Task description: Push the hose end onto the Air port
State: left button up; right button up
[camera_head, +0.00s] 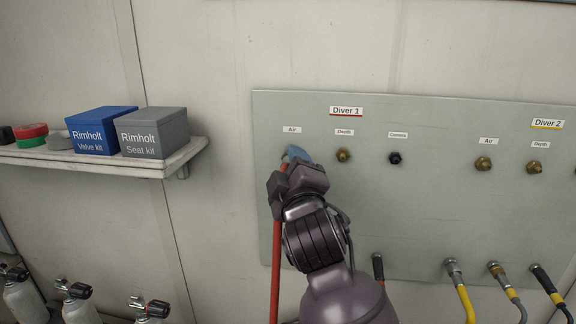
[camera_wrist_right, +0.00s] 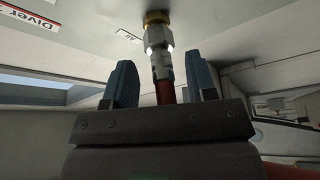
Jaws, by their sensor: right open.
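The Diver 1 Air port, below its "Air" label (camera_head: 291,129), is mostly hidden behind my right gripper (camera_head: 297,154) in the head view. In the right wrist view the brass port (camera_wrist_right: 157,18) stands on the panel. The silver metal hose end (camera_wrist_right: 158,48) is in line with it and meets it with no gap that I can see. The red hose (camera_head: 276,245) hangs down from there; a short piece of it (camera_wrist_right: 165,92) shows between my fingers. My right gripper (camera_wrist_right: 162,82) is open, with its blue fingers on either side of the hose end, apart from it. My left gripper is not in view.
The grey panel (camera_head: 420,220) also carries a brass Depth port (camera_head: 343,155), a dark Comms port (camera_head: 395,158) and Diver 2 ports (camera_head: 483,164). Several hose ends (camera_head: 453,268) sit along its lower part. A shelf (camera_head: 150,168) with boxes is at left, above cylinders (camera_head: 80,305).

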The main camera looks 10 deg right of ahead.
jog(key=b+v, duration=0.2)
jog(key=v, duration=0.8)
jog(key=s+d+f+m+g, duration=0.2)
jog(key=d+f+g, duration=0.1)
jog(key=f, duration=0.4)
jog(key=s+d+f+m+g+h, duration=0.1)
jog(key=d+f+m+g, duration=0.15)
jog(key=f, duration=0.35)
jog(key=s+d+f+m+g, duration=0.1)
jog(key=s+d+f+g, duration=0.15)
jog(key=f, duration=0.45)
jog(key=s+d+f+m+g+y, duration=0.1)
jog(key=s+d+f+m+g, duration=0.25)
jog(key=s+f, duration=0.5)
jog(key=s+d+f+m+g, duration=0.3)
jog(key=s+d+f+g, duration=0.15)
jog(key=s+f, duration=0.35)
jog(key=w+f+n+t, duration=0.1)
jog(key=w+f+t, duration=0.5)
jog(key=f, duration=0.4)
jog(key=shift+w+a+f+t+y+b, duration=0.15)
jog(key=shift+w+a+t+y+b, duration=0.15)
jog(key=shift+t, duration=0.3)
jog(key=shift+s, duration=0.15)
